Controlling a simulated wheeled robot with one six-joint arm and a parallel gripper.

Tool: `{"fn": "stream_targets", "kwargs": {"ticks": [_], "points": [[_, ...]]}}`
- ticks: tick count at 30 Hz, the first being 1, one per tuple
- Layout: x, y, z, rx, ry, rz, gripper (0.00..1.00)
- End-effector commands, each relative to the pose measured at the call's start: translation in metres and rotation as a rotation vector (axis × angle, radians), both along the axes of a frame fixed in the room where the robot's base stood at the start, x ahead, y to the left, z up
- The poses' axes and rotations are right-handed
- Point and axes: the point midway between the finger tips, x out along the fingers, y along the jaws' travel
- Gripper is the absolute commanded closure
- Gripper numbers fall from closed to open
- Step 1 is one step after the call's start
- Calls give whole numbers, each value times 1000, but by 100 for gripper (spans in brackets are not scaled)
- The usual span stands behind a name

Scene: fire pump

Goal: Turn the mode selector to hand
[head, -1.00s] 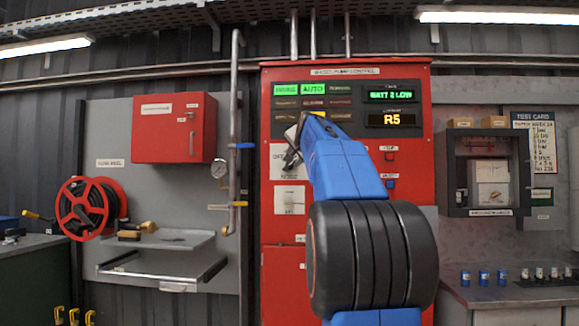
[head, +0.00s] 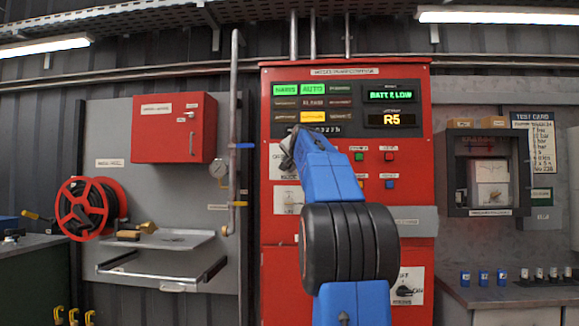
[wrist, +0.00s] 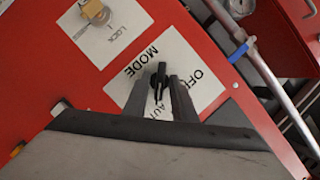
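The mode selector is a black knob (wrist: 159,76) on a white plate (wrist: 188,62) marked MODE, OFF and AUTO in the wrist view. Part of the lettering is hidden behind my fingers. The knob's handle lies between the two fingers of my gripper (wrist: 160,88), with a gap visible beside it, so the gripper looks open around it. I cannot tell if a finger touches it. In the head view my gripper (head: 290,148) is in front of the selector plate (head: 277,162) on the red pump cabinet (head: 420,160) and hides the knob. The AUTO lamp (head: 312,89) is lit green.
Green, red and blue buttons (head: 389,156) are right of my arm.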

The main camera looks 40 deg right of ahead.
Motion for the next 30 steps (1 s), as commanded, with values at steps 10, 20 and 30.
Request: {"fn": "stream_targets", "kwargs": {"ticks": [10,20,30], "points": [[0,0,0,-11,15,0,98],[1,1,1,-122,145,0,98],[3,2,1,-318,375,0,98]]}}
